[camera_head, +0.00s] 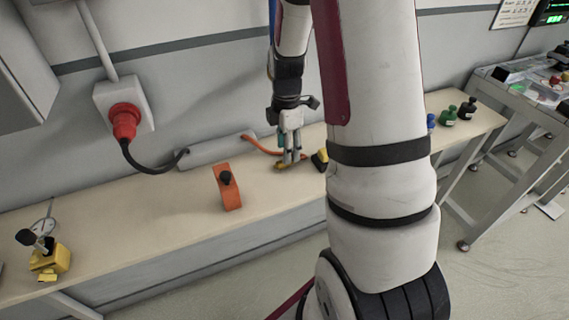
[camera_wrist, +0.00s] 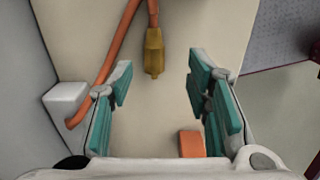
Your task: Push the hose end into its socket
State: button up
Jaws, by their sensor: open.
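The orange hose (camera_wrist: 110,62) comes from the left in the wrist view, bends, and ends in a yellow-brass hose end (camera_wrist: 153,52). My gripper (camera_wrist: 160,77) is open, with teal finger pads on both sides. The hose end appears between and just beyond the fingertips; no contact shows. In the head view my gripper (camera_head: 291,158) points down over the bench, close to the yellow hose end (camera_head: 282,166) and the orange hose (camera_head: 262,149). I cannot make out a socket with certainty.
An orange block with a black knob (camera_head: 228,188) stands on the bench (camera_head: 150,222). A yellow-and-black object (camera_head: 319,160) is partly hidden behind my arm. A red plug (camera_head: 125,121) with a black cable sits on the wall. A yellow fixture (camera_head: 48,262) stands at left.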

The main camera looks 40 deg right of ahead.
jog(key=shift+w+d+f, duration=0.1)
jog(key=shift+w+f, duration=0.1)
jog(key=shift+f, duration=1.15)
jog(key=shift+w+f, duration=0.15)
jog(key=shift+f, duration=1.15)
grip_shut()
